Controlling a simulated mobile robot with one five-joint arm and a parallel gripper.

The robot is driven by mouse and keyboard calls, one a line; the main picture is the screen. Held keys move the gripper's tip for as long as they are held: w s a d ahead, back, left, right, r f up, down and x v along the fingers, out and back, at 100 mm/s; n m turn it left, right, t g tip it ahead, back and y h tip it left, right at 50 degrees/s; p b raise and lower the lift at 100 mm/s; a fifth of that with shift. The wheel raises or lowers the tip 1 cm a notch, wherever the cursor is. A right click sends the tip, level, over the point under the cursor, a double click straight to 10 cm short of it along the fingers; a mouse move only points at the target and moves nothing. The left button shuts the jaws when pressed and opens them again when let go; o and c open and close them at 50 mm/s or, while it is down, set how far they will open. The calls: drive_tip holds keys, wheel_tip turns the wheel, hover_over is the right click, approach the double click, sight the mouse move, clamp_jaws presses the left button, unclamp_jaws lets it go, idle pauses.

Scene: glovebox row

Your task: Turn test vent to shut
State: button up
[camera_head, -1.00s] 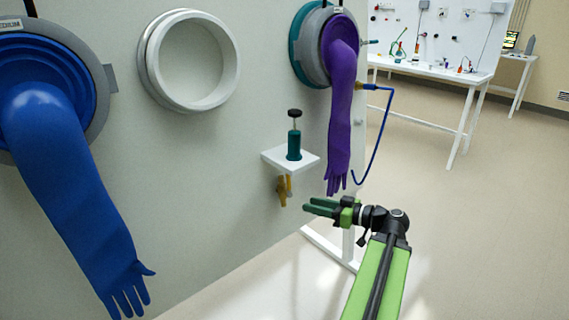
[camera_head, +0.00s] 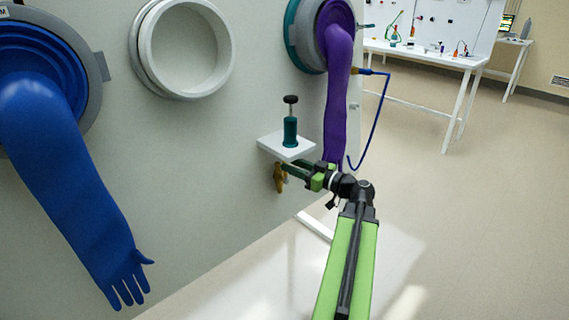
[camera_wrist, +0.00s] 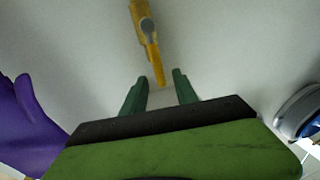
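A small brass-yellow valve (camera_head: 279,178), which I take to be the test vent, sits on the grey panel just under a white shelf. In the wrist view its yellow body and long lever (camera_wrist: 153,62) hang from the top, slightly tilted, with the lever's lower end between my fingertips in the picture. My gripper (camera_head: 288,169) has green fingers and is at the valve, partly in front of it. In the wrist view my gripper (camera_wrist: 160,80) is open, with a finger on either side of the lever tip. I cannot tell whether either finger touches it.
The white shelf (camera_head: 272,143) is close above my gripper and holds a teal pump (camera_head: 290,131) with a black knob. A purple glove (camera_head: 335,110) hangs close to the right, a blue glove (camera_head: 70,170) at the left. A blue hose (camera_head: 381,110) loops beyond. The floor at right is clear.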

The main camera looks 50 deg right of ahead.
sight(285, 174)
drive_tip(key=shift+w+a, duration=0.2)
drive_tip(key=shift+w, duration=1.55)
clamp_jaws()
